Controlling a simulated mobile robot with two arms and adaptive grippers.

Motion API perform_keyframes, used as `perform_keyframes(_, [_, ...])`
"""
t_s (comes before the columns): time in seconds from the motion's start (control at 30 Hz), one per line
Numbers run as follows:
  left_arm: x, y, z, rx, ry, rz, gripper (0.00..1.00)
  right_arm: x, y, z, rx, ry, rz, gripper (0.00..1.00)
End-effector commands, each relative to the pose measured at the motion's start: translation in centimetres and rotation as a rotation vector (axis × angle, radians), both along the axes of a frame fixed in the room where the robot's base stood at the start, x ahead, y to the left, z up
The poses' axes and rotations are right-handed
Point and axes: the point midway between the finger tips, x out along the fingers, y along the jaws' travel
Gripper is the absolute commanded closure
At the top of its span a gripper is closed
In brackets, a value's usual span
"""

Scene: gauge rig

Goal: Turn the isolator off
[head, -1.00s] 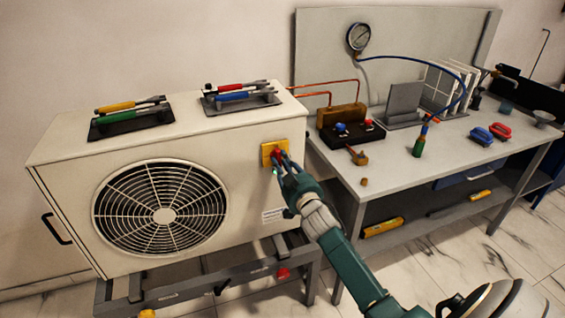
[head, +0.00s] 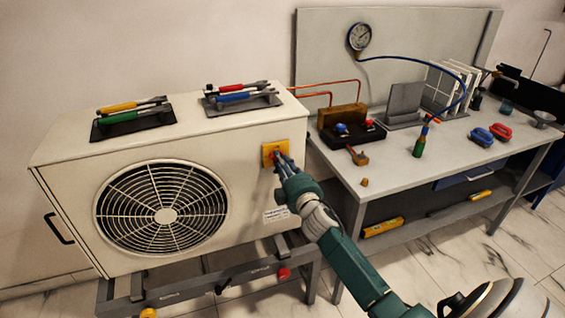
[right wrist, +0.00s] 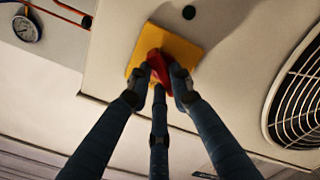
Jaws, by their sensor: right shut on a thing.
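The isolator is a yellow square plate (head: 269,149) with a red handle, on the right end of the front of a white fan unit (head: 250,195). In the right wrist view the plate (right wrist: 188,47) looks tilted and the red handle (right wrist: 159,69) sits at its middle. My right gripper (head: 280,162) is at the plate, and in the right wrist view its fingers (right wrist: 160,85) are closed around the red handle. In the head view the fingers hide most of the handle. My left gripper is not in view.
Tool holders with coloured-handled tools (head: 134,109) lie on top of the unit. The fan grille (head: 162,213) is left of my gripper.

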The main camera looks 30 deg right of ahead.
Motion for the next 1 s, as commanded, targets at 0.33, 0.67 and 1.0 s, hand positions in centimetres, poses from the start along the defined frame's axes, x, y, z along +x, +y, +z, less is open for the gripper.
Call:
perform_keyframes(0.33, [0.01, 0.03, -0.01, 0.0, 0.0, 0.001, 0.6, 0.0, 0.19, -0.13, -0.31, 0.077, 0.0, 1.0])
perform_keyframes(0.67, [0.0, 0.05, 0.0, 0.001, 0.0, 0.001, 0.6, 0.04, 0.33, -0.17, -0.518, 0.127, 0.001, 1.0])
perform_keyframes(1.0, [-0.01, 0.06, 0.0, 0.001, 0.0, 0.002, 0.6, 0.05, 0.33, -0.19, -0.605, 0.148, -0.001, 1.0])
